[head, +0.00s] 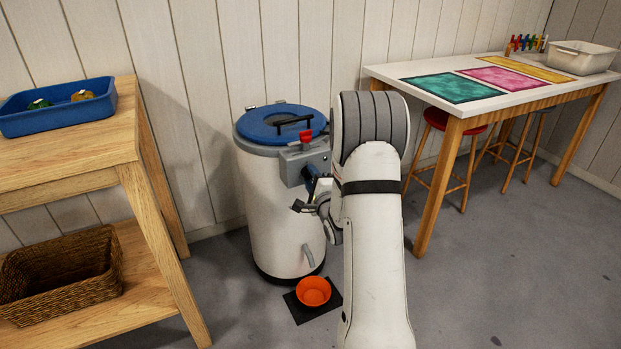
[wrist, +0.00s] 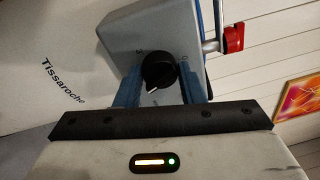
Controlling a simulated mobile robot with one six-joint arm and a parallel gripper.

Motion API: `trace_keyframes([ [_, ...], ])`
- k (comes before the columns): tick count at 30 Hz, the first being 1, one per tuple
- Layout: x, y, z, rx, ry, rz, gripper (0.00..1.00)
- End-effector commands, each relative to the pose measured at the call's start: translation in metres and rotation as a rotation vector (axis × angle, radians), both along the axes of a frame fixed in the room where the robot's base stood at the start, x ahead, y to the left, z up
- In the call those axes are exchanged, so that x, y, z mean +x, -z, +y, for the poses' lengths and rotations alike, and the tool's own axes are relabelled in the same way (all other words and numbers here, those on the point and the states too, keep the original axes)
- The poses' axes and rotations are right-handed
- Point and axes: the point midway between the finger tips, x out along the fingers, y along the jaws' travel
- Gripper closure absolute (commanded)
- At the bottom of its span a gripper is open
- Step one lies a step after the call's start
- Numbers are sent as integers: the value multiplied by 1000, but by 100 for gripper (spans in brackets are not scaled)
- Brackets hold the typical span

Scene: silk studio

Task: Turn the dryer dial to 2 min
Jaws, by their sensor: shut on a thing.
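The dryer is a white drum (head: 265,205) with a blue lid, against the wall in the head view. A grey control box (head: 303,160) sits on its front side. The black round dial (wrist: 159,71) is on the box face in the wrist view, with a white pointer line toward its lower left. A few marks around the dial are too small to read surely. My gripper (wrist: 160,85) is shut on the dial, one blue finger on each side. In the head view my gripper (head: 311,183) is at the box, and my arm hides part of it and the dial.
A red knob (wrist: 232,38) on a metal rod is beside the box. An orange bowl (head: 313,291) stands on a black mat below a grey spout (head: 308,256). A wooden shelf (head: 150,170) stands left, a white-topped table (head: 530,98) with stools right.

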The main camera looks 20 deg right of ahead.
Motion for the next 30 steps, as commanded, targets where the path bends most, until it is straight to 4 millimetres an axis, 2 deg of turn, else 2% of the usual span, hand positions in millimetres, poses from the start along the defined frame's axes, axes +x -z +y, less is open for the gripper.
trace_keyframes([
  [13, 0, 1, 0, 12, 0, 3, 87],
  [14, 0, 1, 0, 12, 0, 3, 64],
  [21, 0, 1, 0, 11, 0, 2, 44],
  [30, -4, 0, 0, 11, 1, 3, 43],
])
